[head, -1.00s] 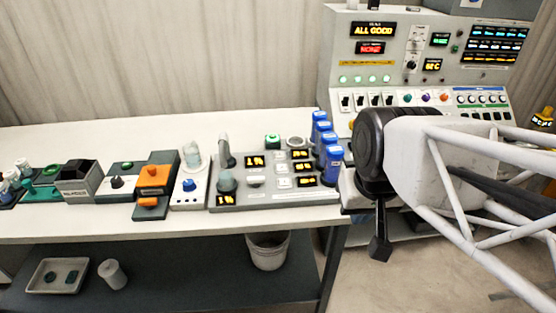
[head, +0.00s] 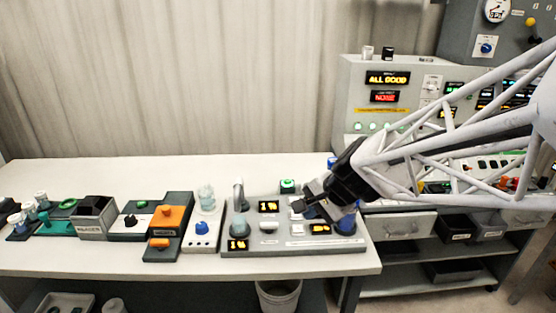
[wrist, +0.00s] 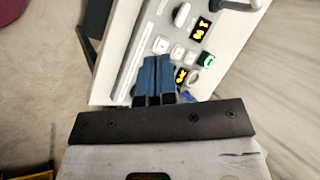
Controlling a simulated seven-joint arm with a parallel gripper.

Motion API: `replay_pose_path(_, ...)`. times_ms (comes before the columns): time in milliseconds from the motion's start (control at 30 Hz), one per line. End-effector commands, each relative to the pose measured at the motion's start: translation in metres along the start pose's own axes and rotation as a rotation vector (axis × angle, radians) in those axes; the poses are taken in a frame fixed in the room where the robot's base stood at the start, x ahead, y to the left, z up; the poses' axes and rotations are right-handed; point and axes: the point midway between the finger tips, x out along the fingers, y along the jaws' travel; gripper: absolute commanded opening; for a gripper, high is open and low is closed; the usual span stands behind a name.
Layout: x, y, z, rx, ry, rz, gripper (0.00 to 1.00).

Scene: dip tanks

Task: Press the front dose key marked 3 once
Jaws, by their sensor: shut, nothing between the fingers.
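The grey dosing panel (head: 275,246) stands on the bench with a column of pale dose keys beside small amber displays. The front key (head: 297,230) is nearest the bench's front edge; it also shows in the wrist view (wrist: 160,45). I cannot read its marking. My gripper (head: 312,207) is over the panel's right part, hiding some of the displays and part of the key column. In the wrist view my gripper (wrist: 158,58) has its fingers together and empty, their tips appearing close beside the front key. I cannot tell whether they touch the panel.
A grey upright spout (head: 238,194) and a green-topped item (head: 287,186) are nearby. The orange unit (head: 172,219) stands further left. The back of the bench is clear.

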Motion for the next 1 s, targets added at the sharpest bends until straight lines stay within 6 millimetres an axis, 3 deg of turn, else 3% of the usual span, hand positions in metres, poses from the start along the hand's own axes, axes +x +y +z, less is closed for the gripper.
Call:
replay_pose_path(300,0.052,-0.033,-0.045,0.332,-0.003,-0.115,0.00)
replay_pose_path(600,0.097,-0.051,-0.087,0.633,0.009,-0.197,0.00)
replay_pose_path(800,0.115,-0.055,-0.104,0.752,0.018,-0.225,0.00)
replay_pose_path(1000,0.121,-0.055,-0.109,0.791,0.021,-0.233,0.00)
